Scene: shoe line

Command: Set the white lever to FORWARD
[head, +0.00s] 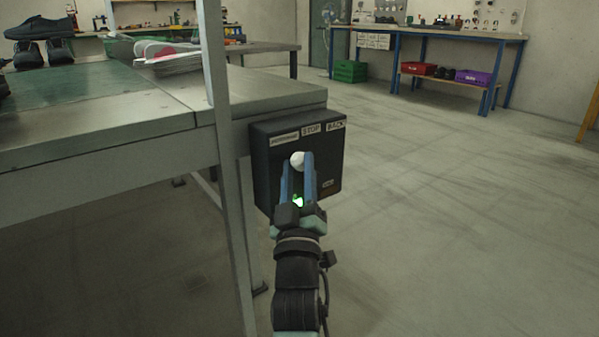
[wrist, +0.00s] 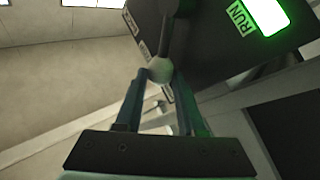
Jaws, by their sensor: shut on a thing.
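The white lever's round knob (head: 297,159) stands in front of a black control box (head: 265,170) on the end of the conveyor table. The box has a hard-to-read label at left, STOP in the middle and BACK at right. My gripper (head: 296,163) is shut on the knob, a blue finger on each side. In the wrist view the knob (wrist: 159,70) sits between the fingertips (wrist: 160,76), at the end of a dark lever shaft (wrist: 172,30). The fingers hide part of the box, so I cannot tell exactly which label the lever points to.
A green lamp (wrist: 262,14) marked RUN is lit on the box. The grey conveyor table (head: 280,95) and its upright post (head: 222,130) are close on the left. Open floor (head: 450,200) lies to the right. A blue-legged bench (head: 430,34) stands far back.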

